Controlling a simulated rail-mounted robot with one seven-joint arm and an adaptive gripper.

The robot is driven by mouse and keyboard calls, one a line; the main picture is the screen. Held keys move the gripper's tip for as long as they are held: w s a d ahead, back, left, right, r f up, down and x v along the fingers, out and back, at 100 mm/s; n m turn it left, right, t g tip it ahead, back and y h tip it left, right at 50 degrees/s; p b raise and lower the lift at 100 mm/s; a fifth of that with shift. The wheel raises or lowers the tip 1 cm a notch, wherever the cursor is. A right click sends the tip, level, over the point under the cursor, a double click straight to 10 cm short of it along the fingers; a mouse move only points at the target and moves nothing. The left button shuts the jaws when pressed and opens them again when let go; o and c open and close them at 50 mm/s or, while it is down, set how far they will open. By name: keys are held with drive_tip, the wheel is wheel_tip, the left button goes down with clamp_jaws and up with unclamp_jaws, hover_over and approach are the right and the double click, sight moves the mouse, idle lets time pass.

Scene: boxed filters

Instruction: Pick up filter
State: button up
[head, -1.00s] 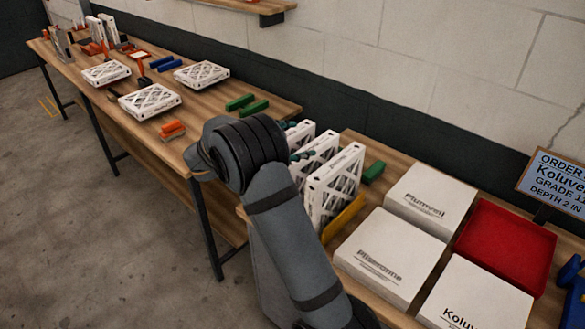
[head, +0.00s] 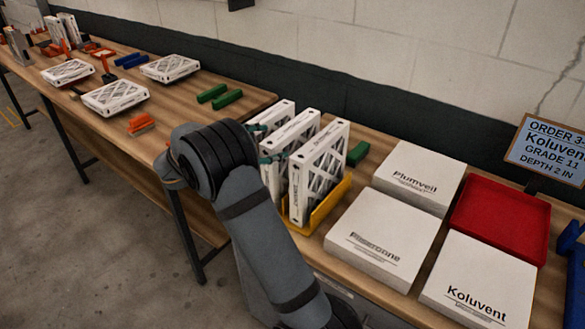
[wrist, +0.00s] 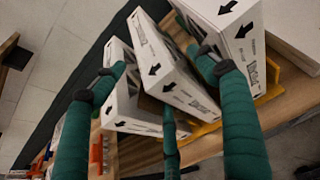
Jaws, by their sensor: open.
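Three white pleated filters with lattice faces stand upright in a yellow rack (head: 323,207): a front one (head: 318,172), a middle one (head: 291,137) and a back one (head: 274,117). My gripper (wrist: 158,78) has green fingers, spread open among the filters' upper edges. In the wrist view, one finger is at the outer side of the left filter (wrist: 122,72), one is in front of the middle filter (wrist: 168,75), and one reaches between the middle and right filters (wrist: 228,28). Contact cannot be told. In the head view my arm hides part of the rack.
A sign (head: 550,152) reads Koluvent, grade 11, depth 2 in. Flat filters (head: 114,97) and green blocks (head: 220,96) lie on the left table.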

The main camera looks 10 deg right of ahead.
drive_tip(key=p+x, duration=0.2)
drive_tip(key=x, duration=0.3)
drive_tip(key=shift+w+d+f, duration=0.1)
drive_tip(key=shift+w+d, duration=0.2)
drive_tip(key=p+x, duration=0.2)
drive_tip(key=x, duration=0.2)
drive_tip(key=shift+w+f, duration=0.2)
drive_tip(key=shift+w, duration=0.05)
drive_tip(key=shift+c, duration=0.5)
drive_tip(key=c, duration=1.5)
drive_tip(key=shift+c, duration=0.4)
